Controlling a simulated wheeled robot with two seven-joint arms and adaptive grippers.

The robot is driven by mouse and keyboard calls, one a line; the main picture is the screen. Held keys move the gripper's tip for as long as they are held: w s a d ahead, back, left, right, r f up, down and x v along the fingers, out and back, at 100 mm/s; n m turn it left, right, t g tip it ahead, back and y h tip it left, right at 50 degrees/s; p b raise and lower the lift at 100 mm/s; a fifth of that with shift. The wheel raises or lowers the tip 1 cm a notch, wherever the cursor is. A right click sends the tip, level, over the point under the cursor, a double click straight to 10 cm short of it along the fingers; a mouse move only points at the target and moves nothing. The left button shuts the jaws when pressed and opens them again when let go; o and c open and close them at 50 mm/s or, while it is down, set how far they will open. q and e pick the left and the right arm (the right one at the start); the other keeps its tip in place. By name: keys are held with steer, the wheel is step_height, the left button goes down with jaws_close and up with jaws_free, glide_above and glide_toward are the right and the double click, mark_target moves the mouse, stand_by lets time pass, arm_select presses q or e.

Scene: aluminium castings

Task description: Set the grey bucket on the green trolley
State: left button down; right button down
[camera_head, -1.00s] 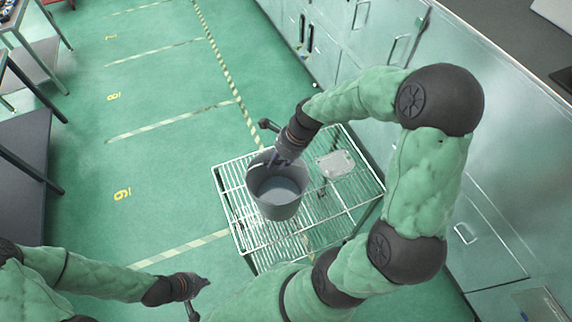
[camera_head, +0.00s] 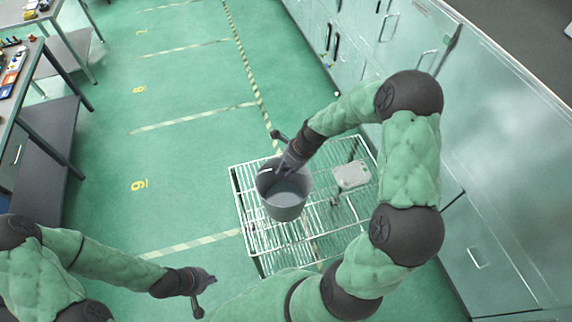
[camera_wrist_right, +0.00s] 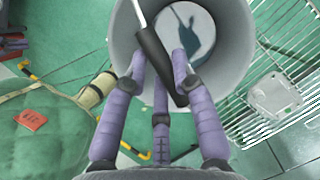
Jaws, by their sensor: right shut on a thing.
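The grey bucket (camera_head: 284,212) is upright over the left part of a wire-topped rack (camera_head: 250,235), which looks silvery with a greenish tint. I cannot tell whether its base touches the wires. My left gripper (camera_head: 208,290) hangs empty at the lower left, fingers apart, away from the rack.
A pale flat casting (camera_head: 352,176) lies on the rack right of the bucket; it also shows in the right wrist view (camera_wrist_right: 273,97). Cabinets (camera_head: 480,190) stand close at the right. Tables (camera_head: 40,125) are at the far left. The green floor (camera_head: 190,190) between is clear.

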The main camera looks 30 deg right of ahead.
steer(key=shift+w+d+f, duration=0.1)
steer(key=shift+f, duration=0.6)
steer(key=c, duration=1)
jaws_free()
steer(key=shift+f, duration=0.1)
steer(key=v, duration=0.6)
steer(key=b+v, duration=0.1)
steer(key=v, duration=0.5)
